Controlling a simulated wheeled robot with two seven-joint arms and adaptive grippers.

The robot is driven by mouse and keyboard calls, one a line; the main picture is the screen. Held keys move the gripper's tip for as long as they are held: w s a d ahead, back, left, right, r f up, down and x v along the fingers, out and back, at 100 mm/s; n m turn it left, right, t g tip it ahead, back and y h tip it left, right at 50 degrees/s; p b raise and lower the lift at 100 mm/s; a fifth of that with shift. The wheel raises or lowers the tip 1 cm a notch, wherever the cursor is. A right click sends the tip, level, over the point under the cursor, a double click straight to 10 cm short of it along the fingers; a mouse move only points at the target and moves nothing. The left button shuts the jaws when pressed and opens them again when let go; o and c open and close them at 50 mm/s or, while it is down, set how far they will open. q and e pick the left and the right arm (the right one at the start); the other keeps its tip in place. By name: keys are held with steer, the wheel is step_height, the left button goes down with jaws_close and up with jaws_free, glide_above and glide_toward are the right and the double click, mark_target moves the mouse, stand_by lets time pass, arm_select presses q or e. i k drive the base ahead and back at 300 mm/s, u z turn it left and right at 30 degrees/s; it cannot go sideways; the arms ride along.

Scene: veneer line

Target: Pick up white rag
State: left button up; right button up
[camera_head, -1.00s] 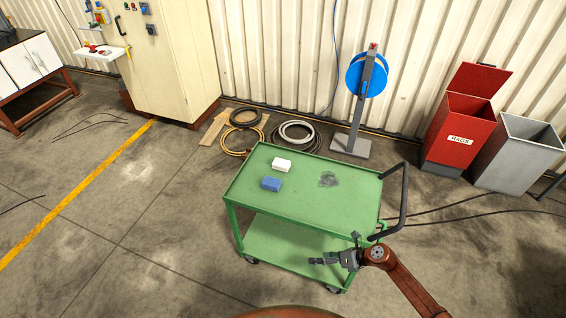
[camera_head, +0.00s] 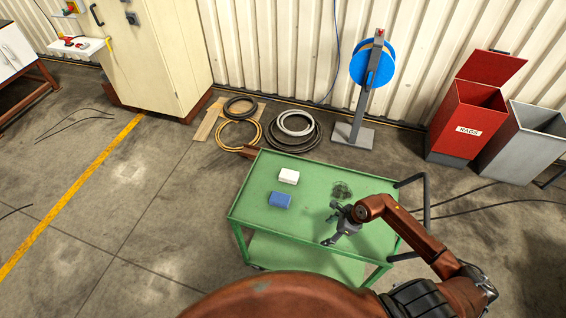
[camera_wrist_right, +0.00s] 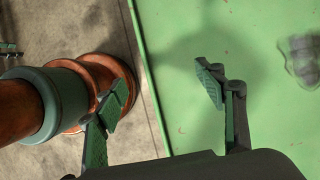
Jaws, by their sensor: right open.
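The white rag (camera_head: 289,176) is a small folded block lying flat on the top of the green cart (camera_head: 316,181), near its far left part. A blue rag (camera_head: 280,200) lies just in front of it, with a small gap between them. My right gripper (camera_head: 332,226) is over the front right part of the cart top, to the right of and nearer than both rags. In the right wrist view the right gripper (camera_wrist_right: 161,88) is open and empty, with bare cart top and the cart's edge beyond its fingers. The white rag is not in that view. My left gripper is not in view.
Coiled hoses (camera_head: 292,128), a blue reel (camera_head: 372,65), a red RAGS bin (camera_head: 462,125) and a grey bin (camera_head: 520,150) stand behind.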

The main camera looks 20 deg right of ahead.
mark_target(288, 176)
steer(key=i, duration=1.15)
